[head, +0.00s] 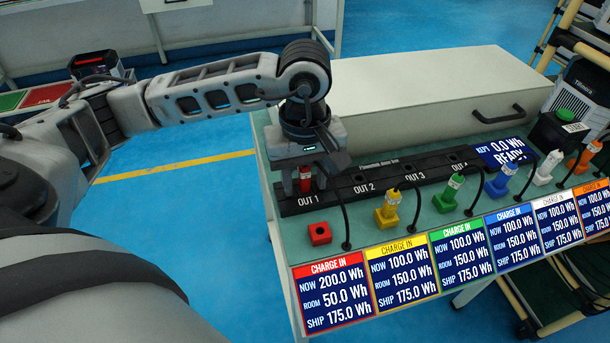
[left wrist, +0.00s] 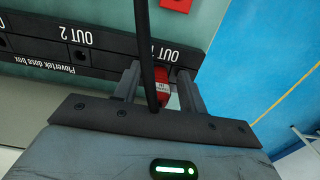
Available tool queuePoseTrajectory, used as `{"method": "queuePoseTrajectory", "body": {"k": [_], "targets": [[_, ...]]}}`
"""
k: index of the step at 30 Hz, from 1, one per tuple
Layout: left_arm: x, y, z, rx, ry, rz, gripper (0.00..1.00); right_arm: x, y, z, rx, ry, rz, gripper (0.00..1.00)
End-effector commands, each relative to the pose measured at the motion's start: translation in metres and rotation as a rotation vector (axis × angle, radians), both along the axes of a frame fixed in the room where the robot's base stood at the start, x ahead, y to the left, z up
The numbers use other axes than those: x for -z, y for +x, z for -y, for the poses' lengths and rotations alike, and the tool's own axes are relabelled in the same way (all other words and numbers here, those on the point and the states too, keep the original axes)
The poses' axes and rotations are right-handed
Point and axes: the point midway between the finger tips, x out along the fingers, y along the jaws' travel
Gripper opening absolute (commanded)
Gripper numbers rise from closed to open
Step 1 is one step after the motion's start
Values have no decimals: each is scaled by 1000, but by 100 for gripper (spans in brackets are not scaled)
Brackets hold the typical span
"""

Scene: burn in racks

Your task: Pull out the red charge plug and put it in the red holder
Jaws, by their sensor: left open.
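The red charge plug (head: 305,182) stands in the OUT 1 socket at the left end of the black dose box (head: 380,183). It also shows in the left wrist view (left wrist: 162,90), partly hidden by a black cable. My left gripper (head: 308,176) points down over the plug. Its two fingers are open, one on each side of the plug, with a gap visible in the left wrist view (left wrist: 158,86). The red holder (head: 319,234) is an empty red block on the green bench in front of OUT 1. Its edge shows at the top of the left wrist view (left wrist: 176,4).
Yellow (head: 388,208), green (head: 448,194), blue (head: 501,181), white (head: 547,168) and orange (head: 584,158) plugs stand in a row right of the red holder. Black cables arch over the bench. Charge panels (head: 333,290) line the front edge. A large pale case (head: 430,95) lies behind.

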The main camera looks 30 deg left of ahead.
Motion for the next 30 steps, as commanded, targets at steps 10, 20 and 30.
{"method": "queuePoseTrajectory", "body": {"k": [10,20,30], "targets": [[0,0,0,0,0,0,5,0,0,0,0,0,0,0],[-2,0,0,0,0,0,0,-1,0,0,0,0,0,0],[-7,0,0,0,0,3,0,-2,0,0,0,0,0,0]]}}
